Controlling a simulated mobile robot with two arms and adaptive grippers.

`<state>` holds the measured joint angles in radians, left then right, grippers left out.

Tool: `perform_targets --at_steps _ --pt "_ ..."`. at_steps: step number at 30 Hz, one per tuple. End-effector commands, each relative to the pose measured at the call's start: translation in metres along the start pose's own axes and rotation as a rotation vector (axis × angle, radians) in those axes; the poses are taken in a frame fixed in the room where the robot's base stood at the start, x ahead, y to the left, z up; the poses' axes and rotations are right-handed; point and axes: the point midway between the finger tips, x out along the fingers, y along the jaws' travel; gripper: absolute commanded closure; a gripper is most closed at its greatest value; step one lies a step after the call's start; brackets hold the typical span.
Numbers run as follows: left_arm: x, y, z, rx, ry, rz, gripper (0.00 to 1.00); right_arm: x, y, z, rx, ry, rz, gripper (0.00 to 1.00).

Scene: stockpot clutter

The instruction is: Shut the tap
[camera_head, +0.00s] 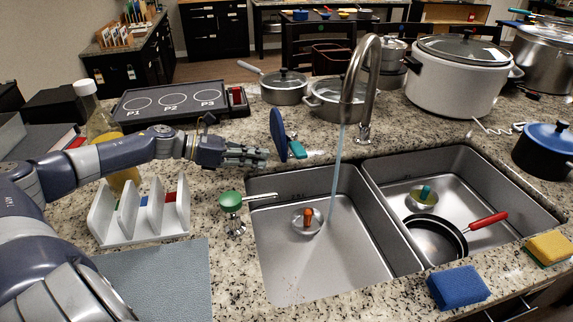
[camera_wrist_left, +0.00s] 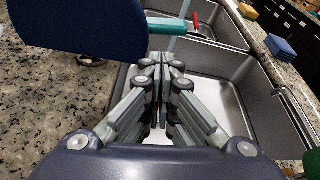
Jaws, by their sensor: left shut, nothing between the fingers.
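The tap (camera_head: 362,75) is a tall arched metal spout behind the sink. A stream of water (camera_head: 338,165) runs from it into the left basin (camera_head: 290,265). A green-topped metal fitting with a lever (camera_head: 231,200) stands on the counter left of that basin; I cannot tell if it works the tap. My left gripper (camera_head: 264,158) is shut and empty, above the counter near the basin's back left corner. It also shows in the left wrist view (camera_wrist_left: 160,62). My right gripper is not in view.
A blue disc with a teal handle (camera_head: 279,134) stands close beside my left gripper; in the left wrist view the disc (camera_wrist_left: 75,25) is at upper left. A white rack (camera_head: 140,220) and oil bottle (camera_head: 100,125) stand left. The right basin holds a red-handled pan (camera_head: 437,240).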

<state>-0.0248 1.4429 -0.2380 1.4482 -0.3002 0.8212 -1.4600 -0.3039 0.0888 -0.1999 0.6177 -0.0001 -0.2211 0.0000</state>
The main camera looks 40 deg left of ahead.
Motion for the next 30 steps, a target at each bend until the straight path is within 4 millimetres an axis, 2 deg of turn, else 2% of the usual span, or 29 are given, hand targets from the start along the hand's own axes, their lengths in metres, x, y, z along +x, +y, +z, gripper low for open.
perform_targets --at_steps 2,12,21,30 --pt "0.007 0.000 0.001 0.003 -0.006 -0.001 1.00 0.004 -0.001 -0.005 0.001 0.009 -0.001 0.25" --pt "0.038 -0.001 0.004 0.001 -0.006 -0.001 1.00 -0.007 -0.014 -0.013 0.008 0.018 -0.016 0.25" --pt "0.071 0.000 0.003 0.000 -0.003 0.000 1.00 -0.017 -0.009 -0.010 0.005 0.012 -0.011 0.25" --pt "0.081 0.000 0.000 0.001 0.000 0.000 1.00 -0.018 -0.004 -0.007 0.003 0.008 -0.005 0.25"
